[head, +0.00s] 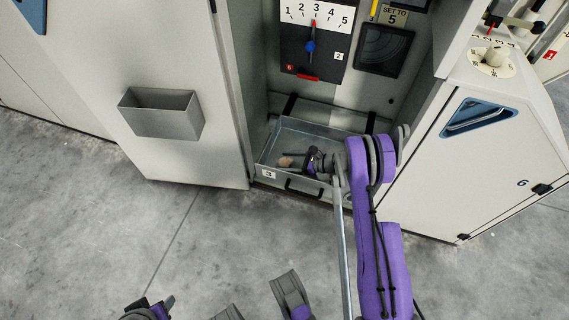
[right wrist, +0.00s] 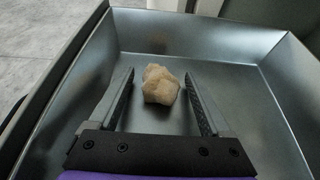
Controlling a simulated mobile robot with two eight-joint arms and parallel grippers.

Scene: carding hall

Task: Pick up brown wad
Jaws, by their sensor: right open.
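The brown wad (head: 285,161) is a small, rough, light brown lump lying on the floor of an open metal drawer (head: 268,148) marked 3. My right gripper (head: 292,160) reaches down into the drawer from the right, at the wad. In the right wrist view the wad (right wrist: 160,86) sits between the tips of the two open fingers, with a gap on both sides. The wad is not gripped. A dark and purple part of mine, probably the left gripper (head: 150,308), shows at the bottom edge; its jaws cannot be made out.
The drawer's walls stand close around my right gripper. Behind is a machine panel with a dial (head: 312,45). An open cabinet door with a grey bin (head: 162,115) is at left. A cabinet (head: 500,150) marked 6 is at right. The concrete floor in front is clear.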

